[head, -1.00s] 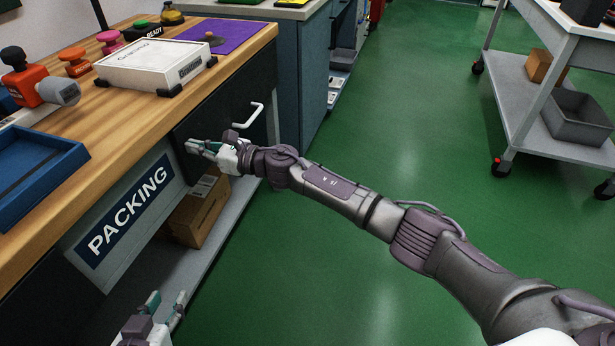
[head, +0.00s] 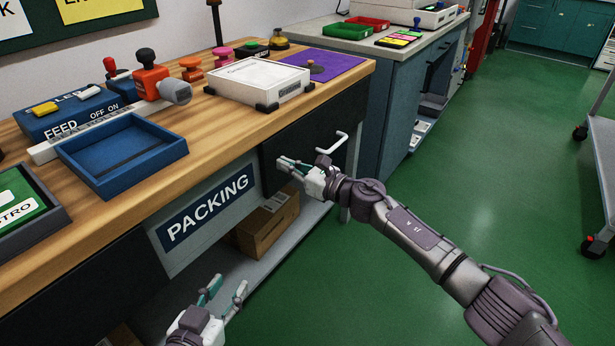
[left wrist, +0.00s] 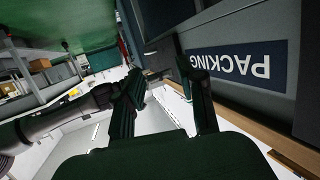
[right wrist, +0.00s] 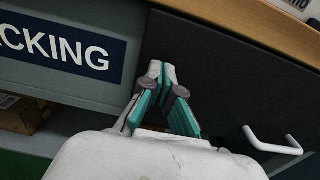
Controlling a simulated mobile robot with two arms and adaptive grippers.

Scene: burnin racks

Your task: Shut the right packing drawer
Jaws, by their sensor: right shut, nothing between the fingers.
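The right packing drawer has a dark front (head: 310,137) with a white bar handle (head: 332,144), under the wooden bench top. In the right wrist view, its dark front (right wrist: 225,75) and handle (right wrist: 272,143) fill the right side. My right gripper (head: 282,163) is shut and empty, its tips at the left part of the drawer front, left of the handle. The closed tips also show in the right wrist view (right wrist: 161,70); whether they touch the front, I cannot tell. The drawer looks nearly flush; any small gap is unclear. My left gripper (head: 228,288) is open and empty, low in front of the bench.
The PACKING panel (head: 208,205) is left of the drawer, with a cardboard box (head: 268,228) on the shelf below. A blue tray (head: 122,153), white fixture (head: 258,82) and purple mat (head: 322,64) lie on the bench.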

